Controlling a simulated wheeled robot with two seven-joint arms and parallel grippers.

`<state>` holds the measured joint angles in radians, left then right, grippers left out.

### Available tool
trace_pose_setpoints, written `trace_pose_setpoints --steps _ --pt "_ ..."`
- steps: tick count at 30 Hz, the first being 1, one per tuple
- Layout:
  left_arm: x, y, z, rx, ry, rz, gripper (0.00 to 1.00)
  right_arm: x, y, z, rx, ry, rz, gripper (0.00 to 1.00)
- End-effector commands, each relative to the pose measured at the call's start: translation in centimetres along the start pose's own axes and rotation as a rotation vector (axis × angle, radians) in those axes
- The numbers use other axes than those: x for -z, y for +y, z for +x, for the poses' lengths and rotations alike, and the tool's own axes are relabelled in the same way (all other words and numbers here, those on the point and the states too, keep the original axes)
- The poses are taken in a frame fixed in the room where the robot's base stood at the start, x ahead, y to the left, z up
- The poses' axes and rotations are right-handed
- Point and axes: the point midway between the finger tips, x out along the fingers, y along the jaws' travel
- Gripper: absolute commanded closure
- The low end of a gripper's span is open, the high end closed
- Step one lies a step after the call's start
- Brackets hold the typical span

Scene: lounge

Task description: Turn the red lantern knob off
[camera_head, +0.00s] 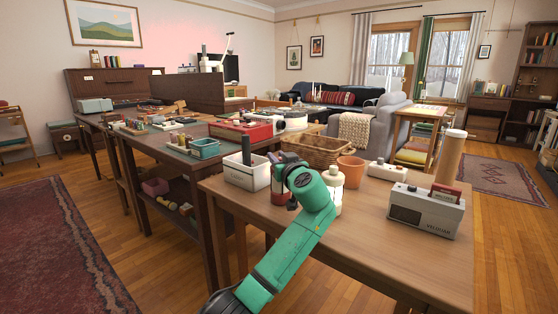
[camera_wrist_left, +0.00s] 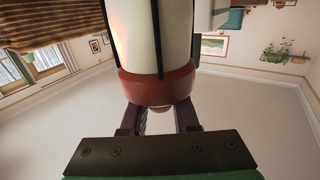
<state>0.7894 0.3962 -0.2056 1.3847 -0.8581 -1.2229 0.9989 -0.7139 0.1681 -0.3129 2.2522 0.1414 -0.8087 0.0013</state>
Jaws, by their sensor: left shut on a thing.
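The red lantern (camera_head: 280,190) stands on the wooden table, mostly hidden behind my left gripper in the head view. In the left wrist view the lantern (camera_wrist_left: 157,85) shows a pale globe with dark upright wires and a red-brown band. A small red knob (camera_wrist_left: 153,108) sticks out of the band toward me. My left gripper (camera_wrist_left: 160,119) has one dark finger on each side of the knob and is shut on it. In the head view my left gripper (camera_head: 288,162) is at the lantern, its fingertips hidden. My right gripper is not in view.
Close by on the table (camera_head: 330,235) are a white bin (camera_head: 245,174), a wicker basket (camera_head: 318,150), a terracotta pot (camera_head: 352,172), a cream object (camera_head: 333,181) and a grey-white box (camera_head: 425,212). The table's front is bare.

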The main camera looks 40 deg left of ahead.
Motion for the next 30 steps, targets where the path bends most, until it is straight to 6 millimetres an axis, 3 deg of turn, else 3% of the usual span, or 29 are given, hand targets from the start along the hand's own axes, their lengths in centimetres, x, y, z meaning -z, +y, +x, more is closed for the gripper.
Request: trace_pose_setpoints --steps 17,18,19,20,30 --pt "-0.09 -0.11 0.04 0.035 -0.002 0.0 1.0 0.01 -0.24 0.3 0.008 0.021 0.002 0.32" --pt "-0.09 -0.11 0.04 0.035 -0.002 0.0 0.56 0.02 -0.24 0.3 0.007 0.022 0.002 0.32" --pt "-0.09 -0.12 0.04 0.035 -0.002 0.0 0.45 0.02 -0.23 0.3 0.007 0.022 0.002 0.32" --pt "-0.08 -0.12 0.04 0.035 -0.002 0.0 0.41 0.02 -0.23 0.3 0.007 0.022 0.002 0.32" --pt "-0.04 -0.08 -0.19 0.034 -0.001 0.0 0.41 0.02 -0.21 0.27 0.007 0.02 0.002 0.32"
